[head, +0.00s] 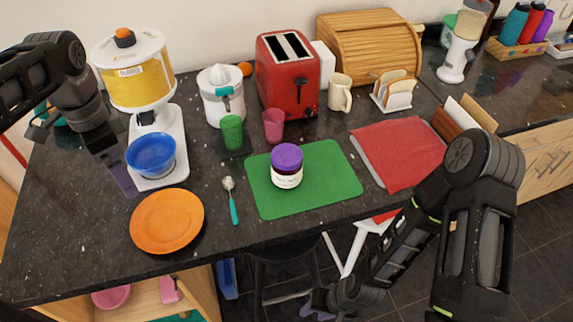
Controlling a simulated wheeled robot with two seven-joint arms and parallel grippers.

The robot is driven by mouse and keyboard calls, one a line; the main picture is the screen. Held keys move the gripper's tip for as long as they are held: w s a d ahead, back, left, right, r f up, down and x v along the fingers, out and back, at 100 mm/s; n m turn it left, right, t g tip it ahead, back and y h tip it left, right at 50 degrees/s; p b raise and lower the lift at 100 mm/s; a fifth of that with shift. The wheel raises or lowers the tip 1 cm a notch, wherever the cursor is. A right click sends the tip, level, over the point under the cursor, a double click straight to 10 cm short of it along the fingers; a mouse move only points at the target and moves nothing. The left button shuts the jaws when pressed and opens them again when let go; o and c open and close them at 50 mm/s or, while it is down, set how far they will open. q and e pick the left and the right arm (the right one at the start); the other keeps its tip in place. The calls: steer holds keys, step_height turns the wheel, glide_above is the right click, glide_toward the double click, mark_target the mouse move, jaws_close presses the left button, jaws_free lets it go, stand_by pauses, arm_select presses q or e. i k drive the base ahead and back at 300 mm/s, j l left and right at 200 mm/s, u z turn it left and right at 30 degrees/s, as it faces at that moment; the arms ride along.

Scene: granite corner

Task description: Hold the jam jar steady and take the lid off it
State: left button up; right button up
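The jam jar (286,180) stands upright on a green mat (335,183) near the counter's front edge. It has a pale label and dark contents. Its purple lid (287,156) sits on top of it. My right gripper (318,303) is low at the bottom of the head view, in front of the counter and apart from the jar. Its fingers are small and partly cut off, so their opening is unclear. My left gripper (119,174) is at the left beside the cereal dispenser, far from the jar. Its fingers show too little to tell their opening.
An orange plate (167,220) and a teal-handled spoon (231,200) lie left of the mat. A green cup (232,131) and a pink cup (273,125) stand behind it. A red cloth (398,153) lies right. A cereal dispenser (172,142) with a blue bowl (151,154) and a red toaster (288,75) stand farther back.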

mark_target(285, 181)
steer(key=k, duration=1)
